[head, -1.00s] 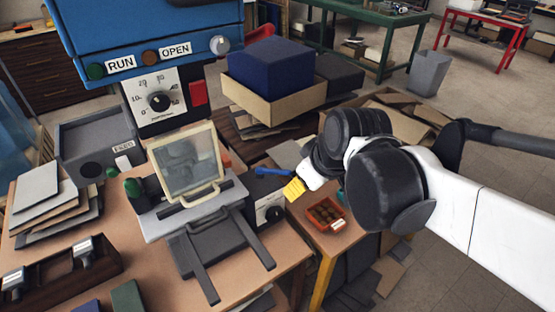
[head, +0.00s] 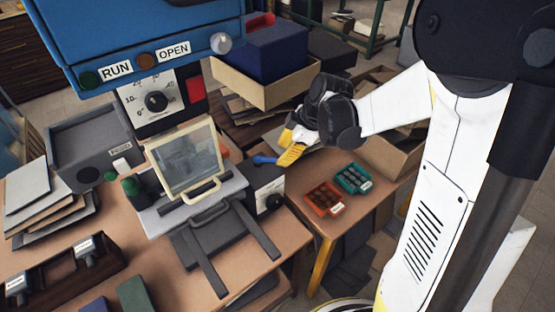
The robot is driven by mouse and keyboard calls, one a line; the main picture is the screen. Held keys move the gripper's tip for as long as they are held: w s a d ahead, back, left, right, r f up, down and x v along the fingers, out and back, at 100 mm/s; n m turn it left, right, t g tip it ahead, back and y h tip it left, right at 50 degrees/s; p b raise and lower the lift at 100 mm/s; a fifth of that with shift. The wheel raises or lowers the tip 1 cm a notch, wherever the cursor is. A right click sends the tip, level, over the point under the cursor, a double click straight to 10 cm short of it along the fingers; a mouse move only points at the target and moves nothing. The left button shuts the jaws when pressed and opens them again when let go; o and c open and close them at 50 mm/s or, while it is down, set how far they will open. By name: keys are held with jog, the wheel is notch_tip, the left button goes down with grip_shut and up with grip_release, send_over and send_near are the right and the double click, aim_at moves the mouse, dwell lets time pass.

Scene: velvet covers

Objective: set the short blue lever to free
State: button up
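Any marking for "free" is not readable here.
A framed clear guard (head: 186,160) stands left of the box, below the blue machine head (head: 140,35). A red tray (head: 322,198) and a teal tray (head: 353,178) of small parts sit on the right table. A cardboard box with blue cloth (head: 270,50) is behind.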

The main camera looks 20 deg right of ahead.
aim_at(278, 158)
jog(key=shift+b+x, duration=0.55)
jog(key=shift+x, duration=1.3)
jog(key=shift+r, duration=0.1)
grip_shut()
